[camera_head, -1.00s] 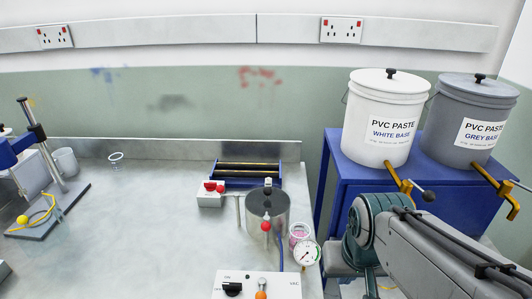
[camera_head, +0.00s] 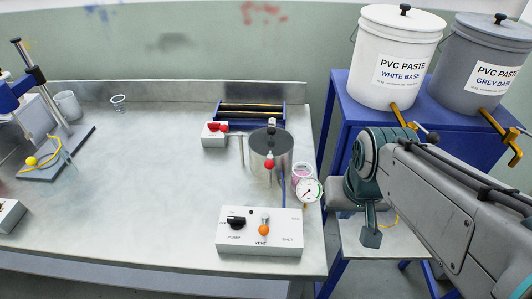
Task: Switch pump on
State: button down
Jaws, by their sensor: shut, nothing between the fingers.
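A white control box (camera_head: 260,246) stands at the front right of the steel bench. On its left is a black pump knob (camera_head: 236,223), with the word PUMP under it; its handle lies roughly crosswise. Right of the knob stands an orange-tipped vent lever (camera_head: 264,228), labelled VENT. Small marks around the knob are too small to read. My gripper (camera_head: 371,238) hangs at the end of my arm, right of the bench and the box, apart from both. It looks shut and empty; its fingertips are small and not clearly seen.
Behind the box stand a metal chamber (camera_head: 262,160) with a red-knobbed valve, a pressure gauge (camera_head: 308,190) and a pink jar (camera_head: 301,173). A red-switched box (camera_head: 214,138) and a roller unit (camera_head: 250,113) lie farther back. The bench's middle is clear. Paste buckets (camera_head: 397,62) stand at right.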

aim_at(235, 223)
jog(key=z, duration=0.35)
jog(key=k, duration=1.1)
jog(key=u, duration=0.9)
jog(key=i, duration=0.5)
